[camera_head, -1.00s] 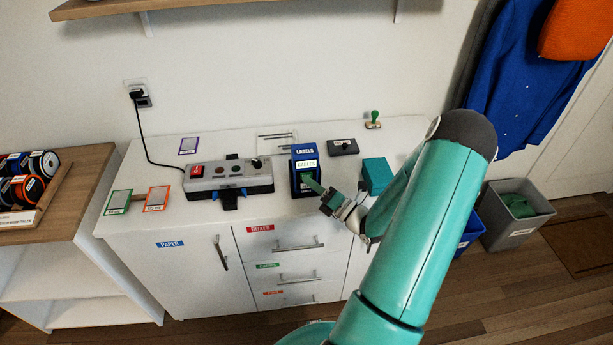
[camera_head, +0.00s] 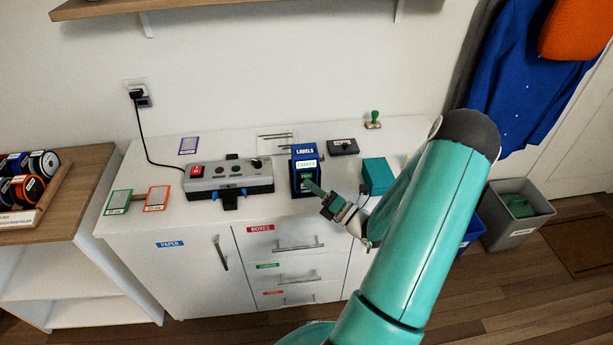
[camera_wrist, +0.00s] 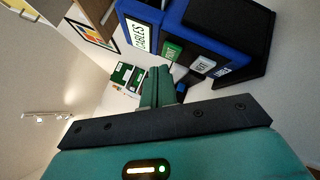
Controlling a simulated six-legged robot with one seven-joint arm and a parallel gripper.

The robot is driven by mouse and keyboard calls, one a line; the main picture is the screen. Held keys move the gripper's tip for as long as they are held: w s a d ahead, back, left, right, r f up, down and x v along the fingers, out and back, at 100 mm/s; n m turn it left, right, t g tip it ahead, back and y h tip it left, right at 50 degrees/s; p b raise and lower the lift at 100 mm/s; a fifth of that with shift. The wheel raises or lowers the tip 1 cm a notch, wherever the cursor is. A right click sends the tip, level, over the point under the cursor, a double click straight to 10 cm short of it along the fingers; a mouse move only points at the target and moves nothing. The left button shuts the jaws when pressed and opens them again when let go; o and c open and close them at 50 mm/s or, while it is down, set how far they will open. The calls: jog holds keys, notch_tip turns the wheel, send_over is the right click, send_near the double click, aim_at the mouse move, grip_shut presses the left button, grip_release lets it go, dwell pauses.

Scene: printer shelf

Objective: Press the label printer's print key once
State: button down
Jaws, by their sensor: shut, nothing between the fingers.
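The blue label printer (camera_head: 304,160) marked LABELS stands on the white cabinet top. The closed fingers (camera_wrist: 158,80) point toward the printer near the green key. I cannot tell whether they touch it.
A grey control box (camera_head: 230,178) with a red switch (camera_head: 197,171) stands left of the printer. A teal box (camera_head: 377,175) is right, near my arm. A dark box (camera_head: 342,146) and a green-handled stamp (camera_head: 374,119) lie behind. Framed cards lie at the left.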

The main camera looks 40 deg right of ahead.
jog(key=shift+s, duration=0.1)
jog(key=s+a, duration=0.1)
jog(key=s, duration=0.1)
jog(key=s+a, duration=0.1)
jog(key=s, duration=0.1)
jog(key=shift+a, duration=0.4)
dwell(0.8)
